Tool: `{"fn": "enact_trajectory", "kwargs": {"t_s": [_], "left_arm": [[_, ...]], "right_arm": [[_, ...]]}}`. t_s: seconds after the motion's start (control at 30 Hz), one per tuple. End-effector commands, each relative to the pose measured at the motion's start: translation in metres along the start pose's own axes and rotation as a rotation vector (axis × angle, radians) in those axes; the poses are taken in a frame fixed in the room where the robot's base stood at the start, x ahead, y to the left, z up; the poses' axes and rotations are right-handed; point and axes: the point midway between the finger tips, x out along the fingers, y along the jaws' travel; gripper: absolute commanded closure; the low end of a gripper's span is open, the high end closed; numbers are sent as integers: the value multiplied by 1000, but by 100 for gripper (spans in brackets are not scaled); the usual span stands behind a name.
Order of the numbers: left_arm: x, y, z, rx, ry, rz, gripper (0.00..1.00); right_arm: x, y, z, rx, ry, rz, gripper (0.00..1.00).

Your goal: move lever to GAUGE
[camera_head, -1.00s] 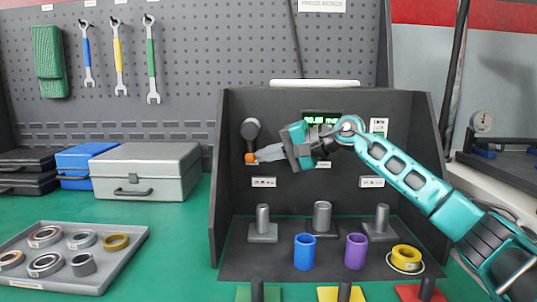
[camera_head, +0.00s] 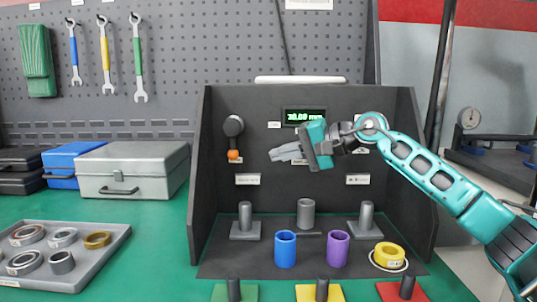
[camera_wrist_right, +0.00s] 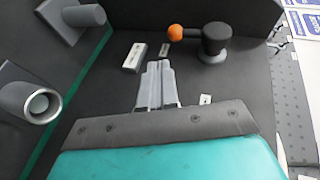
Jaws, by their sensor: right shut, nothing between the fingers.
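The lever is a dark round hub (camera_head: 233,126) on the left of the bench's back panel, its arm hanging down to an orange ball (camera_head: 233,155). The wrist view also shows the hub (camera_wrist_right: 215,40) and the ball (camera_wrist_right: 175,33). My right gripper (camera_head: 274,154) is shut and empty, to the right of the ball and apart from it. Its fingers point left. In the wrist view the closed fingertips (camera_wrist_right: 158,65) are clear of the lever. Small white labels sit around the lever, but their words are too small to read. My left gripper is out of view.
A green-lit display (camera_head: 305,116) is above my gripper. Metal posts (camera_head: 306,214), a blue sleeve (camera_head: 285,249), a purple sleeve (camera_head: 338,248) and a yellow ring (camera_head: 389,254) stand below. Dark side walls (camera_head: 197,185) bound the bench. A grey ring tray (camera_head: 115,246) lies left.

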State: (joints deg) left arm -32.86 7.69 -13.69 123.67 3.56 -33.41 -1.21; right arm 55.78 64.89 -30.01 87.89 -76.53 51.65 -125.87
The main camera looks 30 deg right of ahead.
Motion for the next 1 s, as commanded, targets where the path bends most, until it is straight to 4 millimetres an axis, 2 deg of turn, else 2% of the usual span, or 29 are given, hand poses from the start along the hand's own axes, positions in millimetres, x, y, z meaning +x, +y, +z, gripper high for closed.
{"fn": "enact_trajectory", "kwargs": {"t_s": [0.03, 0.2, 0.37, 0.53, 1.0], "left_arm": [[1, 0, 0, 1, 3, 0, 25], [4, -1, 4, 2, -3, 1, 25], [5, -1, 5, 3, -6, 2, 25], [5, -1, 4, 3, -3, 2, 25], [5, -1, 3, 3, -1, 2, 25]], "right_arm": [[-11, 7, 0, 0, 2, 6, 100], [-41, 17, 1, -1, 0, 6, 100], [-57, 21, 2, 0, -1, 3, 100], [-64, 22, 2, -2, -2, 0, 100], [-64, 22, 2, -2, -2, -1, 100]]}}
